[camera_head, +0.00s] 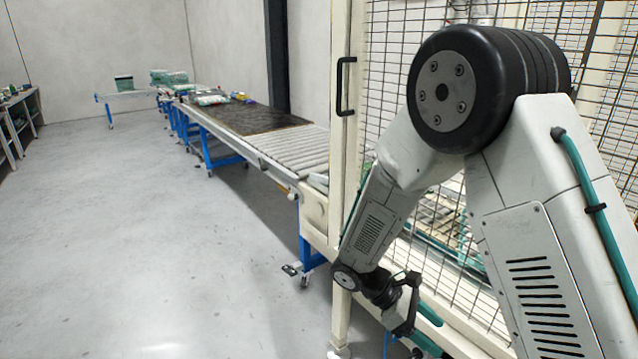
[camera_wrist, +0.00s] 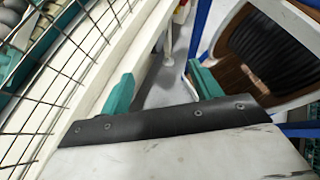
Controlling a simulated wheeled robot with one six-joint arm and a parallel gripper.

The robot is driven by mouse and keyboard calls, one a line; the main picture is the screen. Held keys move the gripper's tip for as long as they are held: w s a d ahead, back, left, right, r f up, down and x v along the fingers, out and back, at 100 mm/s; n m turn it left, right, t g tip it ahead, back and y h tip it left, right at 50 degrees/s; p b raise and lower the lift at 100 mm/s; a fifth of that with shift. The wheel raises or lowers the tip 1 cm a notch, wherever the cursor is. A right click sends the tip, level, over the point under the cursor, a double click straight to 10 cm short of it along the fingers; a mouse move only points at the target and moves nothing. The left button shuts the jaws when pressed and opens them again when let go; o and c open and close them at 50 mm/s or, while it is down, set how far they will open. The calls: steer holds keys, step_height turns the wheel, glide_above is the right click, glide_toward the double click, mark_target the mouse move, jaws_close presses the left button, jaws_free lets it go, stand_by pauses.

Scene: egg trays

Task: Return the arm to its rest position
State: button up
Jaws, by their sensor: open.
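My arm fills the right side of the head view, bent at its large black joint, with the forearm pointing down and left. My gripper (camera_wrist: 162,92) shows in the wrist view as two teal fingers on a dark plate. The fingers stand wide apart and hold nothing. Between them I see grey floor and a pale frame post. In the head view the gripper end hangs low beside the cage frame, and its fingers are hard to make out there.
A wire mesh fence (camera_head: 400,60) with a cream door post (camera_head: 345,130) stands close beside my arm. Open grey floor (camera_head: 150,230) lies at left.

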steer(key=s+d+r+m+t+y, duration=0.2)
steer(key=s+r+m+y, duration=0.3)
steer(key=r, duration=0.7)
steer(key=s+d+r+m+t+y, duration=0.1)
steer(key=s+r+m+t+y, duration=0.3)
steer(key=s+r+m, duration=0.5)
steer(key=s+r+y, duration=0.1)
steer(key=s+r, duration=0.2)
steer(key=s, duration=0.1)
steer(key=shift+s+d, duration=0.4)
